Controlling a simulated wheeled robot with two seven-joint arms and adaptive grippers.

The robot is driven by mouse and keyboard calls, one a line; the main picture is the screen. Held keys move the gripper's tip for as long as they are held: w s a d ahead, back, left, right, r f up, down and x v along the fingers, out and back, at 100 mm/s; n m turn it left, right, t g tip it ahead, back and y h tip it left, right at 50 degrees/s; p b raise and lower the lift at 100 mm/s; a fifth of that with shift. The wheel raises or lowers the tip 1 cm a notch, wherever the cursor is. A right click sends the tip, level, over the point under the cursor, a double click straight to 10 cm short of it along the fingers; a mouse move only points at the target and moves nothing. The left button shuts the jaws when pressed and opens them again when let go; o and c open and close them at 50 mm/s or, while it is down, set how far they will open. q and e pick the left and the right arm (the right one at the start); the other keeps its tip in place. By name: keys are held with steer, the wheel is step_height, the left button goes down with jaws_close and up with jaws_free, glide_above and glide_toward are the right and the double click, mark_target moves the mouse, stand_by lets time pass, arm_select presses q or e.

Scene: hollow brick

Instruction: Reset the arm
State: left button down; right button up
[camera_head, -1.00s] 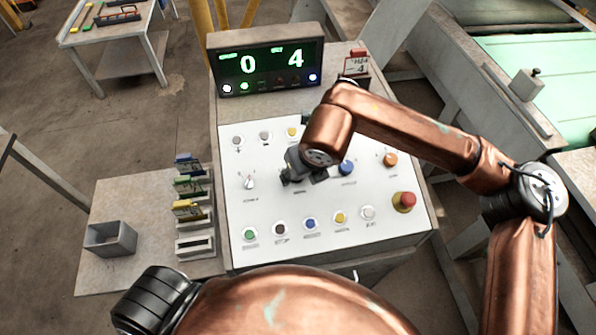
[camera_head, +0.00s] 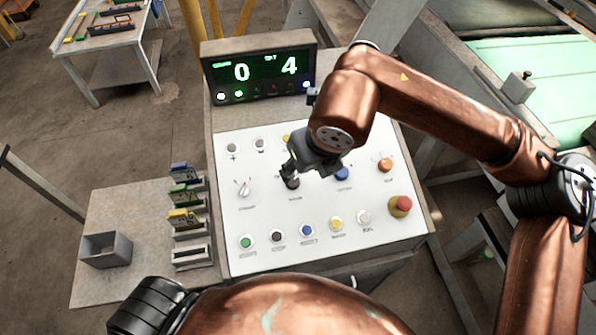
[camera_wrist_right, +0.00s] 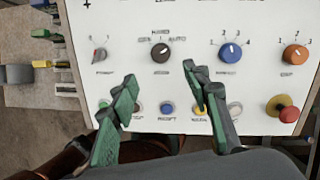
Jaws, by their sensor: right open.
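My right gripper (camera_head: 288,172) hangs over the middle of the white control panel (camera_head: 265,214) in the head view. In the right wrist view its two green-padded fingers (camera_wrist_right: 160,95) are spread apart with nothing between them. The dark selector knob (camera_head: 292,183) lies just below the fingertips in the head view. In the wrist view that knob (camera_wrist_right: 160,52) sits beyond the fingers, apart from them. My right arm (camera_head: 430,95) reaches in from the right and bends down at the wrist. My left gripper is not in view.
The panel carries blue (camera_head: 341,175) and orange (camera_head: 385,165) knobs, a red mushroom button (camera_head: 400,206) and a row of push buttons. A display (camera_head: 258,72) behind reads 0 and 4. Card racks (camera_head: 187,218) and a grey bin (camera_head: 105,250) stand at left.

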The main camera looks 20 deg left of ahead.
steer(key=shift+s+d+r, duration=0.15)
steer(key=shift+r, duration=0.35)
